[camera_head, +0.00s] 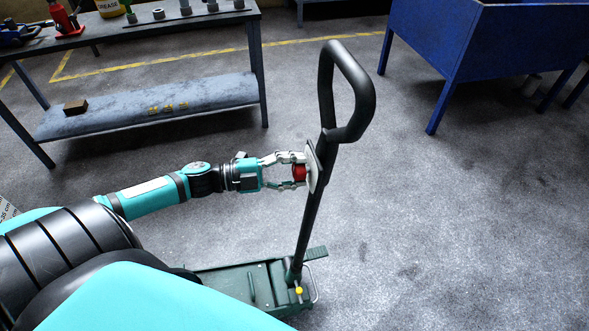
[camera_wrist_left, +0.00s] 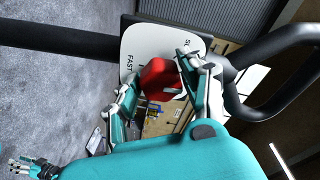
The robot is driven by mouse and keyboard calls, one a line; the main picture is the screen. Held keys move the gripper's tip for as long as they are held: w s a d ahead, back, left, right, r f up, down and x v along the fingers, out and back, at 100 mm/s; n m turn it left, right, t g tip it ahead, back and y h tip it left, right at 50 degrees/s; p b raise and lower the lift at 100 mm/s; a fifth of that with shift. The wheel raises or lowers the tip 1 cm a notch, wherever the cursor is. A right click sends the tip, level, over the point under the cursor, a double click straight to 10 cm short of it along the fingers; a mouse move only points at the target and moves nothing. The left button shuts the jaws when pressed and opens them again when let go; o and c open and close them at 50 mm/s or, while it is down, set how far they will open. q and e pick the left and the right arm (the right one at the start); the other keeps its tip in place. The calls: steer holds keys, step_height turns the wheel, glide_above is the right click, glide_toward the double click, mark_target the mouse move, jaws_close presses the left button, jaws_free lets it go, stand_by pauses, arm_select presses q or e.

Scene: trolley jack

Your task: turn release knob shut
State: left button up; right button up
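The release knob (camera_head: 299,173) is red and sits on a pale plate (camera_head: 313,167) on the jack's black handle (camera_head: 312,205). In the left wrist view the knob (camera_wrist_left: 158,80) stands before the white plate (camera_wrist_left: 140,42), which bears the letters "FAST" and "SL". My left gripper (camera_head: 298,171) has one finger on each side of the knob and looks shut on it; in the left wrist view its fingers (camera_wrist_left: 160,78) partly cover the knob's right side. My right gripper (camera_wrist_left: 22,164) shows small at the lower left there, empty, its fingers apart.
The green jack body (camera_head: 240,283) lies on the grey floor below the handle. A workbench (camera_head: 150,27) with a lower shelf (camera_head: 150,106) stands at the back left. A blue table-like bin (camera_head: 470,45) stands at the back right. The floor on the right is clear.

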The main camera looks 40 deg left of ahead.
arm_select(q)
steer(key=o, duration=0.3)
steer(key=shift+o, duration=0.2)
steer(key=v, duration=1.2)
